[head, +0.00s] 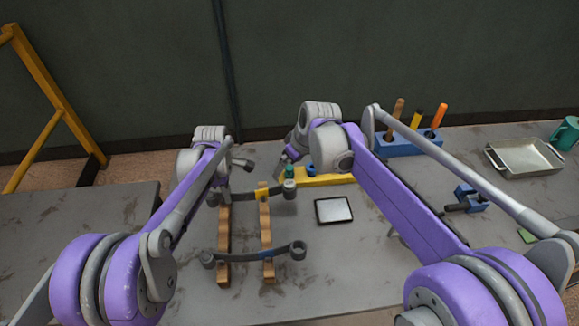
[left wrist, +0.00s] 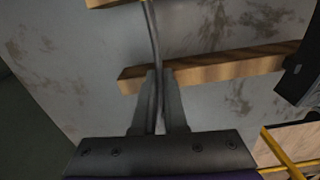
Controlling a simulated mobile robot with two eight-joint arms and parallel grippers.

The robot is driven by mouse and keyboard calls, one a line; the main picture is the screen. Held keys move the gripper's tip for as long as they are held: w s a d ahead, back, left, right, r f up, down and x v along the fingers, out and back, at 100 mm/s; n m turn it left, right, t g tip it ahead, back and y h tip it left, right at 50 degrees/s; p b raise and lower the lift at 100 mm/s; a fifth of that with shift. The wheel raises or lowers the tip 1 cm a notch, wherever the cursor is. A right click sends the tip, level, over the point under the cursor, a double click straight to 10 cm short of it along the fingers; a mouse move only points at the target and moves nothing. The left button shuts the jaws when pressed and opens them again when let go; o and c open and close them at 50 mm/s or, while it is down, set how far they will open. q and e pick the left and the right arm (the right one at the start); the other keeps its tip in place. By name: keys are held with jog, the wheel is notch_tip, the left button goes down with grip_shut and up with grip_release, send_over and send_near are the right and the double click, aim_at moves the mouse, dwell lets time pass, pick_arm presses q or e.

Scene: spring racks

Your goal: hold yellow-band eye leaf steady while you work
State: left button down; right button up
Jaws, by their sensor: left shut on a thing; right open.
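The yellow-band eye leaf (head: 275,191) is a dark curved strip with an eye at each end. It lies across two wooden rails, left (head: 224,245) and right (head: 266,238). My left gripper (head: 224,196) is at its left part. In the left wrist view the left gripper (left wrist: 158,82) is shut on the thin strip beside a rail (left wrist: 220,65).
A blue-band leaf (head: 285,252) lies nearer on the same rails. A yellow block (head: 330,179) with green and blue pieces is behind. A dark-rimmed tray (head: 333,210) lies right of the rails. A blue tool holder (head: 405,148) and metal pan (head: 525,158) stand farther right.

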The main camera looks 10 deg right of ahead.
dwell(0.4)
pick_arm(q)
jog(key=c, duration=0.9)
grip_release()
